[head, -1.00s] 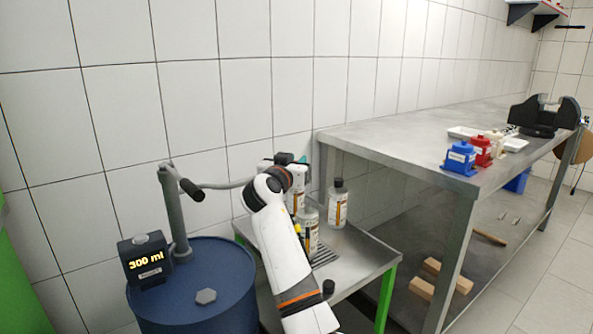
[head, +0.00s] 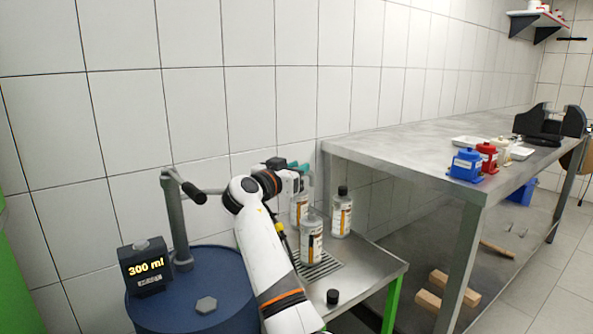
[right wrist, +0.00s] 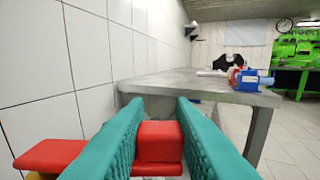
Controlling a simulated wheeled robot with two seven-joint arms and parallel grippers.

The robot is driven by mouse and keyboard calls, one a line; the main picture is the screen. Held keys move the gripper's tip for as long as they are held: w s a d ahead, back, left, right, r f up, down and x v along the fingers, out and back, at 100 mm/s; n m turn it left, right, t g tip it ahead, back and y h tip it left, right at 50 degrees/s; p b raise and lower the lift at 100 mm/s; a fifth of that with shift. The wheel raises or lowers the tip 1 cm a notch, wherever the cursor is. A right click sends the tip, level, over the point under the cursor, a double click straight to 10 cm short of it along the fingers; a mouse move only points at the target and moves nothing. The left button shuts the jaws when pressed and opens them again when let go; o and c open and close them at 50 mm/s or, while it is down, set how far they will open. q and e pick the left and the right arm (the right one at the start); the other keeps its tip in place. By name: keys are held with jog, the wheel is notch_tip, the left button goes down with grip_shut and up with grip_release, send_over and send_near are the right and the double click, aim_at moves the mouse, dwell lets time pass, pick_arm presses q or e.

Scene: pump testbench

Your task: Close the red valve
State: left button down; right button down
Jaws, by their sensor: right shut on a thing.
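In the right wrist view, a red valve handle (right wrist: 160,142) lies between the teal fingers of my right gripper (right wrist: 158,135). A longer red piece (right wrist: 50,155) extends to the left behind the left finger, with a small yellow part below it. The fingers hide much of the handle, and I cannot tell the valve's position. In the head view, my right gripper (head: 298,167) shows only as teal fingertips beyond my white arm, near the wall above the small steel stand (head: 372,262). The valve is hidden there. My left gripper is not in view.
A blue drum (head: 190,310) with a pump and a "300 ml" display (head: 146,266) stands left of my arm. Several labelled bottles (head: 341,213) and a black cap (head: 332,297) sit on the stand. A steel table (head: 420,150) with coloured containers stands right.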

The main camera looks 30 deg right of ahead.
jog(key=c, duration=1.2)
grip_release()
jog(key=v, duration=1.2)
jog(key=shift+c, duration=0.5)
